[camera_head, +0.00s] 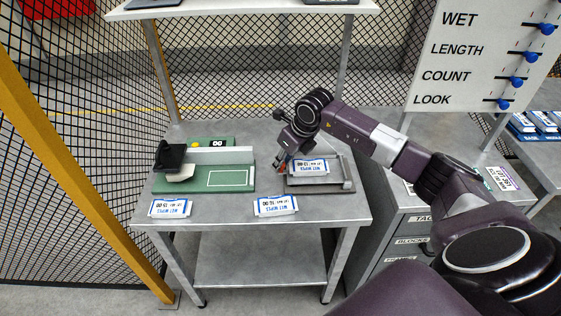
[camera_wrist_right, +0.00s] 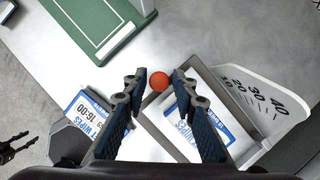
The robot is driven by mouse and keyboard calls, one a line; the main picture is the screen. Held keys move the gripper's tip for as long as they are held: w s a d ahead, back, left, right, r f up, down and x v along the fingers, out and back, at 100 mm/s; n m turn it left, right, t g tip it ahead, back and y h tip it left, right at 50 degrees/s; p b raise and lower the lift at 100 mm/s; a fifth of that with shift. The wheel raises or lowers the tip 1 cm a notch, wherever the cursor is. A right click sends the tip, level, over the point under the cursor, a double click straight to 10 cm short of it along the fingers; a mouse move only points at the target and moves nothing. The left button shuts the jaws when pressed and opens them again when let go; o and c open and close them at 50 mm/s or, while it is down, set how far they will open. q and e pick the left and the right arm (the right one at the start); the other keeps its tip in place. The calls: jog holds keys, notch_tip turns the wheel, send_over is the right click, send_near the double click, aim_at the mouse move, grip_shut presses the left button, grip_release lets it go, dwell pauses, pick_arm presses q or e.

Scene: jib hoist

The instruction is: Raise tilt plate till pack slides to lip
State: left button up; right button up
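The tilt plate (camera_head: 335,182) is a grey tray on the right of the table and looks about flat. A blue-and-white wet wipes pack (camera_head: 308,167) lies on it; the pack also shows in the wrist view (camera_wrist_right: 207,122), partly behind a finger. My right gripper (camera_head: 284,168) is at the plate's left side. In the wrist view its two fingers (camera_wrist_right: 157,88) are apart, with a round orange-red knob (camera_wrist_right: 159,81) between their tips. I cannot tell whether either finger touches it. A dark jointed part at the wrist view's left edge may be my left gripper (camera_wrist_right: 18,147).
An angle scale (camera_wrist_right: 262,100) stands beside the plate. A green board (camera_head: 232,179) with a grey block and a black-topped part lies to the left. Two packs (camera_head: 171,208) (camera_head: 276,206) lie along the table's front. A slider board (camera_head: 480,55) stands at upper right.

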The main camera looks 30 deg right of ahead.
jog(key=shift+w+a+f, duration=0.1)
jog(key=shift+w+f, duration=0.1)
jog(key=shift+f, duration=0.4)
grip_shut()
jog(key=shift+r, duration=0.1)
